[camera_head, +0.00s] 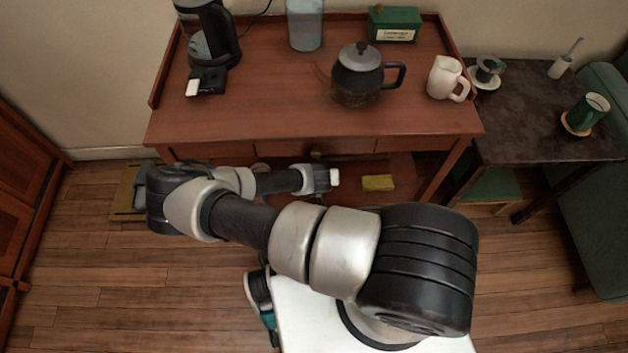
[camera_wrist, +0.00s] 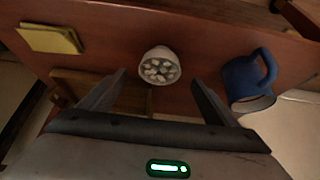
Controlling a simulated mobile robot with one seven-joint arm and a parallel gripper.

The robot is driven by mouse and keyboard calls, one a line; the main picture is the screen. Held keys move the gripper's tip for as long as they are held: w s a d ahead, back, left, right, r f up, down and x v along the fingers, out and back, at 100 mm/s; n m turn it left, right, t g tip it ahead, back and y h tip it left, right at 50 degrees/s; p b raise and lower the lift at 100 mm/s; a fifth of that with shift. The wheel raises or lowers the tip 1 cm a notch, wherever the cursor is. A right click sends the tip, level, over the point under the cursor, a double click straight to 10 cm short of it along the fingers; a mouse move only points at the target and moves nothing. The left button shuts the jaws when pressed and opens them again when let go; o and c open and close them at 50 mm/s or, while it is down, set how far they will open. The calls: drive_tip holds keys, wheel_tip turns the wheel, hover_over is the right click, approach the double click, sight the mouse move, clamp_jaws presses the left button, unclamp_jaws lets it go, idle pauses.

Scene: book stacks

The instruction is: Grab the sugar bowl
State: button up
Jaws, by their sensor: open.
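The sugar bowl (camera_wrist: 160,66) is a small whitish bowl filled with pale lumps. In the wrist view it stands on a reddish-brown wooden surface (camera_wrist: 205,40). My gripper (camera_wrist: 160,80) is open, with one dark finger to either side of the bowl in the picture. Nothing is held between the fingers. I cannot tell how far the fingertips are from the bowl. In the head view my wrist is at the front of the desk, low by the lower shelf, and I cannot make out the fingers or the bowl there.
A blue mug (camera_wrist: 248,80) is close to the right finger in the wrist view. The desk top (camera_head: 270,100) above holds a dark teapot (camera_head: 358,75) and a white pitcher (camera_head: 446,78).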

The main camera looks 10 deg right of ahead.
drive_tip(key=b+x, duration=0.1)
drive_tip(key=x, duration=0.4)
drive_tip(key=shift+w+f, duration=0.1)
drive_tip(key=shift+f, duration=0.05)
drive_tip(key=c, duration=1.3)
